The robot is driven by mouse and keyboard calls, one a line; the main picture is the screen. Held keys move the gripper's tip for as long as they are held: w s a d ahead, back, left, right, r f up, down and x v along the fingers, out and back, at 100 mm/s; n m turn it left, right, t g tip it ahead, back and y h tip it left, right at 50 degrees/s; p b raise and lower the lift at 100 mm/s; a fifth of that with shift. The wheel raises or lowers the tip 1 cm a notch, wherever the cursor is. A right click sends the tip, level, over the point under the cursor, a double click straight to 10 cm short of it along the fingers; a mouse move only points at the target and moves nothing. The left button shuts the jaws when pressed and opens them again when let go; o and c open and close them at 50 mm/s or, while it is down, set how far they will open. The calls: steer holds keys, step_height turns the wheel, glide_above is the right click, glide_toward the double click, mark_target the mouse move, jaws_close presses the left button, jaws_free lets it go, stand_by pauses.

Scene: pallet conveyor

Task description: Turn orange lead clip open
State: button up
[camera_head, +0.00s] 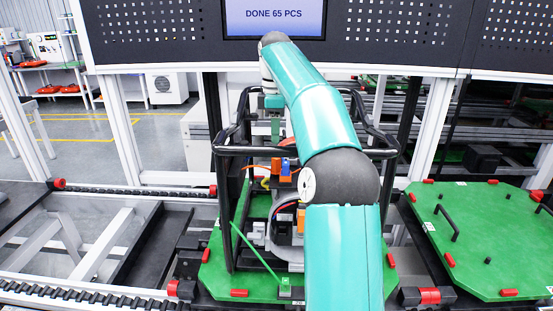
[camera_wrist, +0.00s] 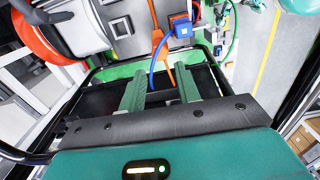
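In the head view a small orange clip (camera_head: 276,166) stands beside a blue clip (camera_head: 286,167) on top of the unit on the green pallet. My gripper (camera_head: 275,132) hangs above them, apart from the clips. In the wrist view my gripper's two green fingers (camera_wrist: 160,75) are spread with a clear gap and hold nothing. An orange strip (camera_wrist: 165,50), seemingly the orange clip or its lead, shows beyond the gap. The blue clip (camera_wrist: 181,25) with its blue cable lies just right of it. I cannot tell whether the orange clip is turned open or closed.
A black tubular frame (camera_head: 228,200) surrounds the unit on the green pallet (camera_head: 222,272). My arm hides its right part. Another green pallet (camera_head: 478,235) with black handles lies at the right. A display panel (camera_head: 275,17) reads "DONE 65 PCS". Conveyor rails run at the left.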

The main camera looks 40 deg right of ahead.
mark_target(276, 159)
step_height(276, 159, down, 9)
steer(key=shift+s+r, duration=0.1)
stand_by(0.3)
steer(key=c, duration=0.7)
